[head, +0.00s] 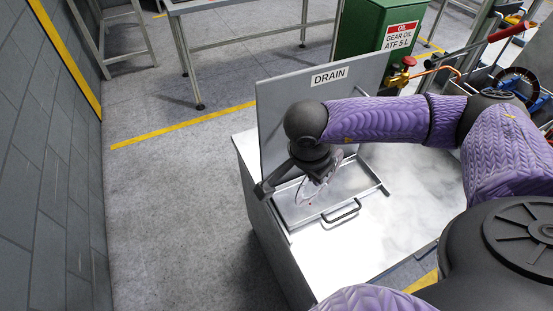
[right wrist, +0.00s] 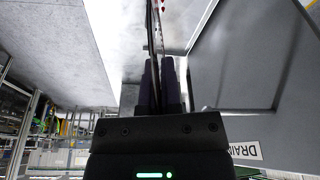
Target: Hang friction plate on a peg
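The thin, ring-like friction plate (head: 326,184) hangs from my right gripper (head: 318,172) over the metal drain tray (head: 345,201) in the head view. In the right wrist view the plate (right wrist: 158,40) shows edge-on between the two dark fingers of the right gripper (right wrist: 161,78), which are shut on it. A few small red drops (right wrist: 162,5) show beside the plate's far edge. My left gripper is not in view. I cannot make out a peg in either view.
An upright grey panel (head: 276,115) marked DRAIN stands behind the tray. The tray has a handle (head: 342,211) in front and sits on a pale bench top (head: 405,200). A green gear oil cabinet (head: 365,30) stands behind. Clear floor lies left of the bench.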

